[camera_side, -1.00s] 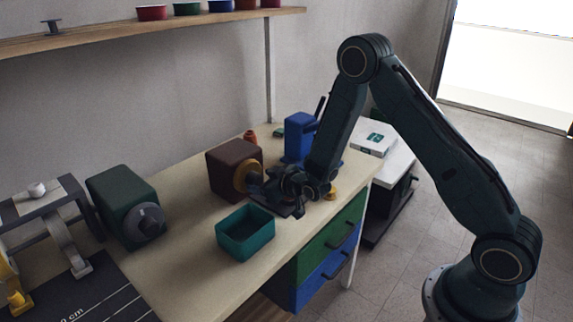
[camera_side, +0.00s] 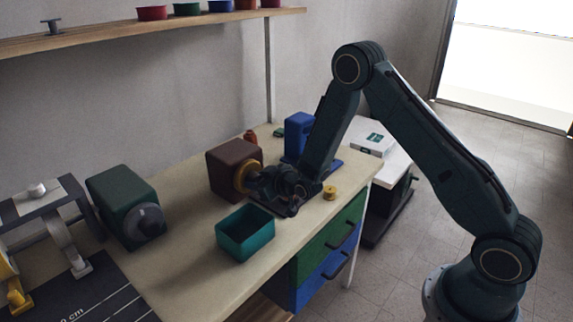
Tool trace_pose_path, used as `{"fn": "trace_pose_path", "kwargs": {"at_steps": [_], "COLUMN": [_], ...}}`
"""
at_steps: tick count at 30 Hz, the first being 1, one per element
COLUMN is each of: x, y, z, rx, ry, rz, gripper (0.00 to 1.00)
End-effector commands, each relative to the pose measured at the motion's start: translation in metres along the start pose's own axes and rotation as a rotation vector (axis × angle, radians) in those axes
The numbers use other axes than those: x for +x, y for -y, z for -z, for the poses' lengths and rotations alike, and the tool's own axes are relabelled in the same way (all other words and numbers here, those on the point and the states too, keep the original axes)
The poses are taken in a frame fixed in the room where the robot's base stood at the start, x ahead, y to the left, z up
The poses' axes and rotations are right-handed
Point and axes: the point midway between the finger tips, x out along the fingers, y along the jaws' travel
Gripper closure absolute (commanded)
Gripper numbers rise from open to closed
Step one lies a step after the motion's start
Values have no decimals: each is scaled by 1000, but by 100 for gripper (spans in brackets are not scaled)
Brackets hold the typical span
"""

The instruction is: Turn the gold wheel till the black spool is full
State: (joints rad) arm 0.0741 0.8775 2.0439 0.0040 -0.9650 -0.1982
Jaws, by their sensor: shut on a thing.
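The gold wheel (camera_side: 242,179) is on the front face of a brown box (camera_side: 226,163) on the table. My gripper (camera_side: 259,180) is at the wheel's right side and is shut on it; its dark fingers and wrist hide part of the wheel. I cannot make out with certainty which thing is the black spool, nor how full it is. A small dark spool-shaped thing (camera_side: 52,27) stands on the wall shelf.
A teal open bin (camera_side: 246,245) stands just in front of my gripper. A green box with a grey knob (camera_side: 150,220) is to the left. A blue device (camera_side: 297,132) stands behind my arm. A small yellow piece (camera_side: 330,192) lies right of my gripper.

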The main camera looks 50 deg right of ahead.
Motion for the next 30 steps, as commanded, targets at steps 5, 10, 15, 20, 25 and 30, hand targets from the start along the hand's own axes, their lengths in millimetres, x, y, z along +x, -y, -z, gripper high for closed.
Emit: {"fn": "trace_pose_path", "kwargs": {"at_steps": [5,10,15,20,25,30], "x": [0,0,0,0,0,0], "y": [0,-2,-2,-2,-3,-3], "z": [0,-1,-1,-2,-2,-1], "rx": [19,80,155,228,308,364], "ry": [1,2,2,3,3,2], "rz": [7,30,61,91,124,149], "gripper": [83,83,83,83,83,83]}}
